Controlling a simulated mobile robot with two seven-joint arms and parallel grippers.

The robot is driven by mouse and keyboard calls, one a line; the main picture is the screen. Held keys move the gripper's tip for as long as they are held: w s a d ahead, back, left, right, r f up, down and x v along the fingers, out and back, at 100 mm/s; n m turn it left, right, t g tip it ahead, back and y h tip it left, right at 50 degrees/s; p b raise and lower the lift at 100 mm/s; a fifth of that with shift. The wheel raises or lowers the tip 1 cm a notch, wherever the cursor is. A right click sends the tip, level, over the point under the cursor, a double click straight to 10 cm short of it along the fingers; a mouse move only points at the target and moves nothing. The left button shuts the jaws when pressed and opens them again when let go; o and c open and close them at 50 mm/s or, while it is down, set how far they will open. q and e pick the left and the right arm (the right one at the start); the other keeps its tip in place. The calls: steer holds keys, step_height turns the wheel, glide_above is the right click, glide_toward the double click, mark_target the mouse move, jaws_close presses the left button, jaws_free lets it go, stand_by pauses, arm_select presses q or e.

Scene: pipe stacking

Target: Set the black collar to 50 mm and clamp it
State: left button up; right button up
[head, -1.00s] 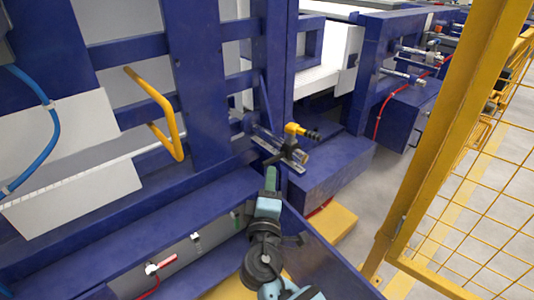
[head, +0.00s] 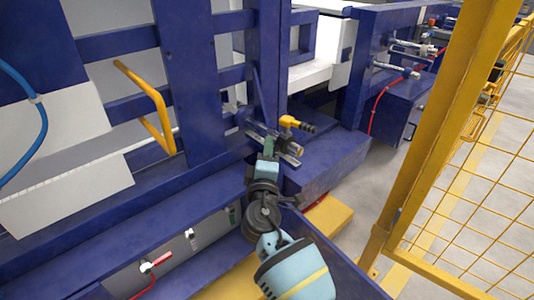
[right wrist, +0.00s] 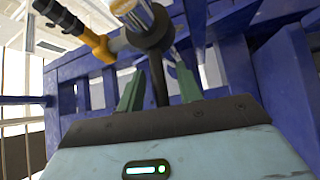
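The black collar (right wrist: 152,36) sits around a bright metal rod (right wrist: 136,13) in the right wrist view. A thin black lever (right wrist: 158,88) runs from the collar down toward my right gripper (right wrist: 160,68). The two green fingers are apart, one on each side of the lever, with a gap on both sides. In the head view my right gripper (head: 270,150) is at the rod and hides most of the collar. A yellow handle (head: 289,122) with a black grip (head: 304,127) sticks out just above; it also shows in the right wrist view (right wrist: 98,45). No scale reading is legible. My left gripper is out of view.
Blue frame beams (head: 190,80) stand to the left, with a bent yellow handle (head: 155,110). A blue block (head: 325,165) lies right of the rod. A yellow mesh fence (head: 425,130) stands at the right, with open floor (head: 365,195) before it.

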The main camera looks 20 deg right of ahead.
steer(key=c, duration=0.6)
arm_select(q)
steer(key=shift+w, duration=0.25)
arm_select(e)
jaws_close()
